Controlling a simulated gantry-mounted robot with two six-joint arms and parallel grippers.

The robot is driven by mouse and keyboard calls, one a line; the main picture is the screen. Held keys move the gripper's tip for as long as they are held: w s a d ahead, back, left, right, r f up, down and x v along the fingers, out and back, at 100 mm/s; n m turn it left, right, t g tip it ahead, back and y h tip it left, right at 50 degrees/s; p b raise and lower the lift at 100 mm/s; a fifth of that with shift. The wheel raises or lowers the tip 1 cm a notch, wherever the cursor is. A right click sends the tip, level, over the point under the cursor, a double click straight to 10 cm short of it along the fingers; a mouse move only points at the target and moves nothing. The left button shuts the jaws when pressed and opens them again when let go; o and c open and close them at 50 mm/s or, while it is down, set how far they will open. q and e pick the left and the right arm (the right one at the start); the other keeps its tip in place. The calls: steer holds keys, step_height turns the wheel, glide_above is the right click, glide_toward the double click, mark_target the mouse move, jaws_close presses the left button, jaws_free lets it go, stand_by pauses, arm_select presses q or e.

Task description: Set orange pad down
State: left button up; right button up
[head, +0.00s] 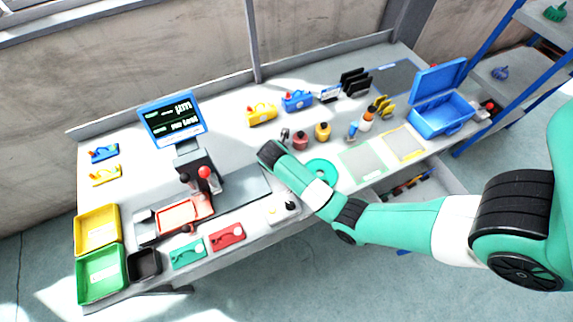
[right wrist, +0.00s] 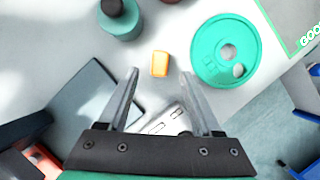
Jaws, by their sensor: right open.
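The orange pad (right wrist: 160,64) is a small rounded block that shows in the right wrist view. It appears to lie on the white tabletop, just beyond and between the fingertips. My right gripper (right wrist: 160,75) is open, with a finger on either side of the pad's line and visible gaps to it. In the head view, my right arm reaches in from the right over the bench, and its wrist hides the pad and the fingers. My left gripper is not in view.
A teal disc with holes (right wrist: 212,72) lies right of the pad; it also shows in the head view (head: 322,166). A teal bottle (right wrist: 121,22) stands up and left. A grey plate (right wrist: 82,100) lies left. Bare tabletop surrounds the pad.

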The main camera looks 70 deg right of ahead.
steer(key=p+v, duration=0.1)
steer(key=v, duration=0.4)
steer(key=shift+a+r, duration=0.1)
steer(key=shift+r, duration=0.25)
